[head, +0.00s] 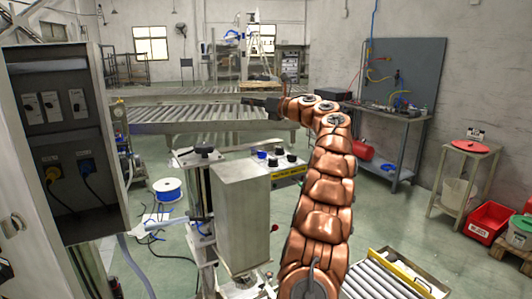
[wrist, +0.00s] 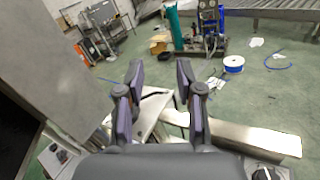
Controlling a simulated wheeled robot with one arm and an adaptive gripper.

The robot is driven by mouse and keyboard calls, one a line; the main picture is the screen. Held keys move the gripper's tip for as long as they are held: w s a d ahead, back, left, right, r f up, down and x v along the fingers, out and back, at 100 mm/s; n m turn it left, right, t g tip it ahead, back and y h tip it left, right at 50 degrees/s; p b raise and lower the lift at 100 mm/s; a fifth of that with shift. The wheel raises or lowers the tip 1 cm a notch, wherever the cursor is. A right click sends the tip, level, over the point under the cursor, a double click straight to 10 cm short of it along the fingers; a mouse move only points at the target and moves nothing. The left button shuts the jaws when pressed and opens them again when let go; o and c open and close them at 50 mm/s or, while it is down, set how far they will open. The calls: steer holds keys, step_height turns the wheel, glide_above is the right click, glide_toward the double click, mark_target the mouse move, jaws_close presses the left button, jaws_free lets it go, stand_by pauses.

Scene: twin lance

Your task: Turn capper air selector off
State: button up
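The capper (head: 240,205) is a grey metal box in the head view's middle. Its top panel (head: 286,174) carries several black knobs (head: 279,151) and a blue one (head: 262,155). I cannot tell which is the air selector or how it is set. My gripper (head: 250,102) is dark and reaches left above and behind the panel, apart from it. In the wrist view my gripper (wrist: 159,78) has its fingers spread, with nothing between them. A dark knob shows at that view's bottom right edge (wrist: 262,174), partly cut off.
An electrical cabinet (head: 60,135) stands close on the left. Roller conveyors (head: 190,112) run behind the capper, and another (head: 385,278) lies at front right. A blue cable spool (head: 167,188) is on the floor. A workbench (head: 385,115) stands right; the floor between is open.

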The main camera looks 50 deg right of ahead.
mark_target(263, 152)
steer(key=s+d+f+n+g, duration=0.1)
steer(key=s+d+f, duration=0.1)
steer(key=f, duration=0.3)
steer(key=s+d+f+n+g, duration=0.1)
steer(key=s+d+f+g, duration=0.1)
steer(key=f, duration=0.3)
steer(key=s+d+f+n+g, duration=0.1)
steer(key=s+d+f, duration=0.2)
steer(key=s+f, duration=0.1)
steer(key=shift+s+f+g+h, duration=0.1)
steer(key=shift+f+g+h, duration=0.25)
steer(key=shift+f, duration=0.65)
steer(key=shift+p+x, duration=1.15)
steer(key=shift+x, duration=2.7)
jaws_close()
steer(key=shift+s, duration=0.1)
